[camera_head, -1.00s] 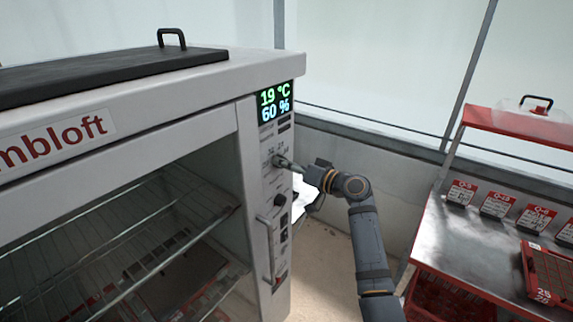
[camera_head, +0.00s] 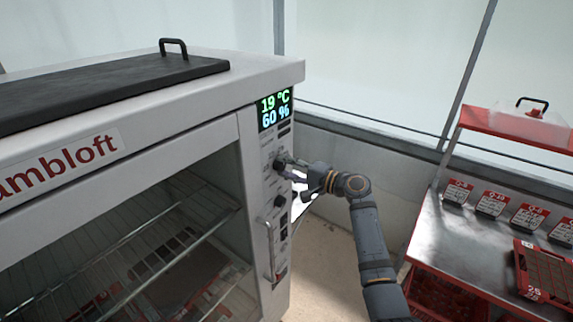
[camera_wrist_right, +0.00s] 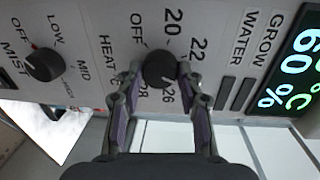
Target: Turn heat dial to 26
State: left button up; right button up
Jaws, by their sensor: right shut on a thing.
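The heat dial (camera_wrist_right: 160,68) is a round black knob on the cabinet's front panel, with OFF, 20, 22, 26 and 28 printed around it. My right gripper (camera_wrist_right: 158,76) is shut on the dial, one finger on each side of it. I cannot read the dial's pointer clearly. In the head view the dial (camera_head: 279,163) is small and partly hidden by my right gripper (camera_head: 284,166), which reaches in from the right. The display (camera_head: 275,109) above reads 19 °C and 60 %. My left gripper is not in view.
The mist dial (camera_wrist_right: 44,65) sits beside the heat dial. A door handle (camera_head: 268,250) is lower on the cabinet (camera_head: 200,110). A metal bench (camera_head: 450,235) with red labels stands at the right. Bare floor lies between cabinet and bench.

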jog(key=m+p, duration=0.2)
jog(key=m, duration=0.3)
jog(key=m+p, duration=0.2)
jog(key=m, duration=0.2)
jog(key=shift+m+g+y, duration=0.3)
jog(key=shift+y, duration=0.1)
jog(key=shift+f, duration=0.1)
dwell(0.3)
jog(key=o, duration=1.2)
jog(key=shift+w+d, duration=0.1)
jog(key=shift+c, duration=0.2)
